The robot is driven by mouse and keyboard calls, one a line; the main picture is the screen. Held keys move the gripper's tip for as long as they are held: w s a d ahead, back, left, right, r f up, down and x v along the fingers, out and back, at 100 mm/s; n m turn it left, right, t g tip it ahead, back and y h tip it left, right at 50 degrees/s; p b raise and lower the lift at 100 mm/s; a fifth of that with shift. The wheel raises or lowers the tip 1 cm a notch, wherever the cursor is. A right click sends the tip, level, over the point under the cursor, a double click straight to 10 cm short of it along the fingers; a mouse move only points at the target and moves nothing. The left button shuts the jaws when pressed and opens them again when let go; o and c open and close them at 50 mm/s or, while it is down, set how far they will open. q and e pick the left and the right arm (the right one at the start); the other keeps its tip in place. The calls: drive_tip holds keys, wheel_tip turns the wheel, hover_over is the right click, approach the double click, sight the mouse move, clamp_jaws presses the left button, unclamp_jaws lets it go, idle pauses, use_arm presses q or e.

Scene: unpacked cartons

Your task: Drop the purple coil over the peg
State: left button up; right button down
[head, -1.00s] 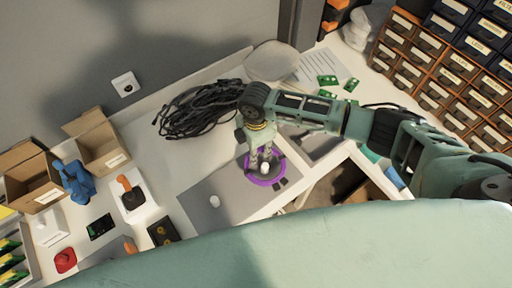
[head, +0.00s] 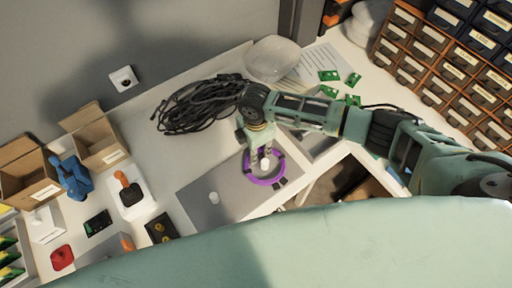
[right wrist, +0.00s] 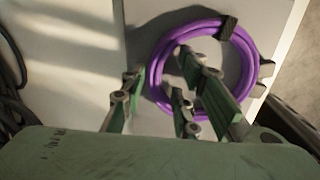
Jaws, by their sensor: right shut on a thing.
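The purple coil (head: 257,182), a ring with dark ties, is at the right end of the grey mat in the head view; it also shows in the right wrist view (right wrist: 156,68). My right gripper (head: 263,160) points down at the coil's far side, shut on its rim, with finger parts (right wrist: 180,100) overlapping the ring. A short white peg (head: 213,198) stands on the mat, left of the coil. A similar white piece shows inside the ring, close to the fingertips. I cannot tell whether the coil touches the mat. My left gripper is out of view.
A black cable bundle (head: 195,108) lies behind the mat. Open cartons (head: 95,142), a blue object (head: 72,178) and an orange-handled joystick (head: 130,192) stand left. Green boards (head: 328,75) and drawer cabinets (head: 428,62) are at the right. The mat between peg and coil is clear.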

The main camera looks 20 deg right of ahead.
drive_tip(key=c, duration=1.3)
unclamp_jaws()
wheel_tip(320, 180, up, 12)
drive_tip(key=shift+f, duration=0.1)
